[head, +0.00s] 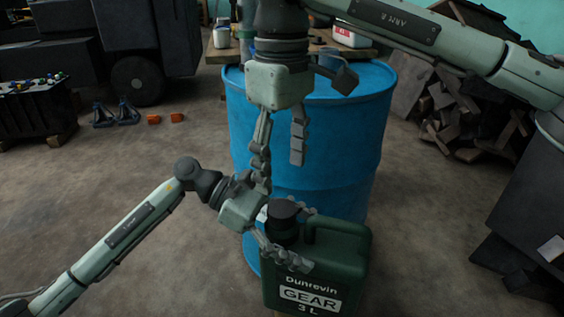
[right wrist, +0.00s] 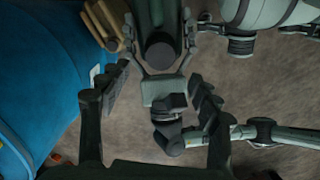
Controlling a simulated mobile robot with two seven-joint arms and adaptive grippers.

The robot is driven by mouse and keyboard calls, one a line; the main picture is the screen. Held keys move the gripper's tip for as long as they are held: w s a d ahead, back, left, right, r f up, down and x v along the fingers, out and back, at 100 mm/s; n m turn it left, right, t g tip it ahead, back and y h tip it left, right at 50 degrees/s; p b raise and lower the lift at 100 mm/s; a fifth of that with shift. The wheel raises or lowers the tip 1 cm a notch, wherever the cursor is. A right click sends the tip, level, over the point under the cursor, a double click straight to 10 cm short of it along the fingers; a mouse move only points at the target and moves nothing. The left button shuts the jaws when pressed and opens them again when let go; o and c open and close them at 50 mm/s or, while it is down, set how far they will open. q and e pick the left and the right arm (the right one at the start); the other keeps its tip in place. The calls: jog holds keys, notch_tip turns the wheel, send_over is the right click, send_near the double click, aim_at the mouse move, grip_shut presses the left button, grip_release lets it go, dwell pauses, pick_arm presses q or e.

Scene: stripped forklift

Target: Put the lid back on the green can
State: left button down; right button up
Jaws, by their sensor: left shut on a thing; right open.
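The green can (head: 330,262), labelled Dunrevin GEAR 3 L, is upright at the lower middle of the head view. Its base is cut off by the frame. A dark round lid (head: 284,208) shows at the top of its neck; I cannot tell whether it is fully seated. It also shows in the right wrist view as a dark disc (right wrist: 160,51). My left gripper (head: 298,238) is shut on the can, its fingers on either side just below the lid. My right gripper (head: 281,163) is open and empty, pointing down above the lid; it also shows in the right wrist view (right wrist: 158,88).
A blue drum (head: 325,140) stands behind the can and grippers. A wooden surface (head: 222,52) with small containers is behind it. Dark scrap (head: 470,95) is piled at the right. A battery (head: 36,110) and jack stands (head: 115,113) are at the left. The floor at lower left is clear.

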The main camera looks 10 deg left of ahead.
aim_at(282, 208)
jog(key=shift+f, duration=3.9)
jog(key=c, duration=1.2)
jog(key=m, duration=0.3)
jog(key=shift+m, duration=0.3)
jog(key=o, duration=1.2)
jog(key=shift+o, duration=0.2)
jog(key=shift+r, duration=2.3)
jog(key=shift+c, duration=0.2)
